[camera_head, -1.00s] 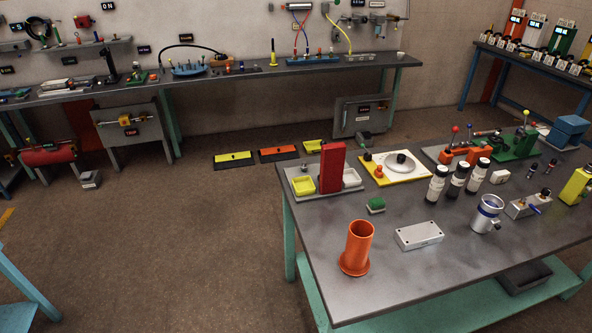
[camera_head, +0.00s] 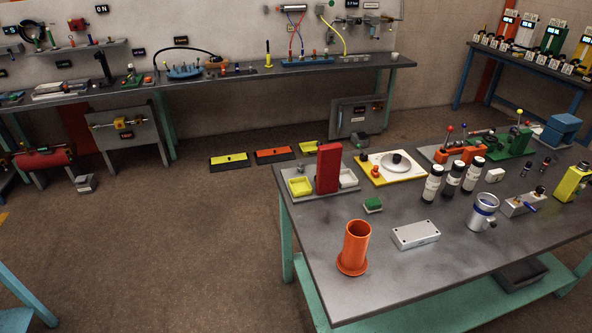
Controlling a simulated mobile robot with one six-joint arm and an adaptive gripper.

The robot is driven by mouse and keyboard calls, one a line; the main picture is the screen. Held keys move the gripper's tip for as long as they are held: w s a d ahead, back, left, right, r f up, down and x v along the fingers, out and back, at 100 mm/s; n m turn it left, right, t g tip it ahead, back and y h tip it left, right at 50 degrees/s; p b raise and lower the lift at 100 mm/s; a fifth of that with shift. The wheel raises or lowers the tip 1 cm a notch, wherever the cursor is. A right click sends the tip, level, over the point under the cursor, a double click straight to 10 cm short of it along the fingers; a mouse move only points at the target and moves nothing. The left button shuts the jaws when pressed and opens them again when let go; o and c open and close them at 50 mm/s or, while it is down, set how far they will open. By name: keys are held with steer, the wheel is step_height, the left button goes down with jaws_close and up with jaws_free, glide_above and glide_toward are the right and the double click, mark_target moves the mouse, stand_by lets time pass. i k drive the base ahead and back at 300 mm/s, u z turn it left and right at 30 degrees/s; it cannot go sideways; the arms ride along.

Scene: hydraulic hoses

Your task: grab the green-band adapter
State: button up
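I cannot pick out a green-band adapter for certain at this size. Small fittings stand on the back bench (camera_head: 300,72), on a blue holder (camera_head: 185,73) and on a grey block (camera_head: 232,71), but their band colours are too small to read. My gripper is not in view, so its state does not show.
A grey table with a teal frame (camera_head: 315,235) stands at the right. It bears an orange flanged cylinder (camera_head: 354,247), a red upright block (camera_head: 328,168), a grey box (camera_head: 415,235) and several bottles. Yellow (camera_head: 229,161) and orange floor blocks (camera_head: 273,154) lie before the back bench. Open floor lies left of the table.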

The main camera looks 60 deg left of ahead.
mark_target(301, 168)
steer(key=u, duration=2.25)
steer(key=i, duration=1)
steer(key=u, duration=0.1)
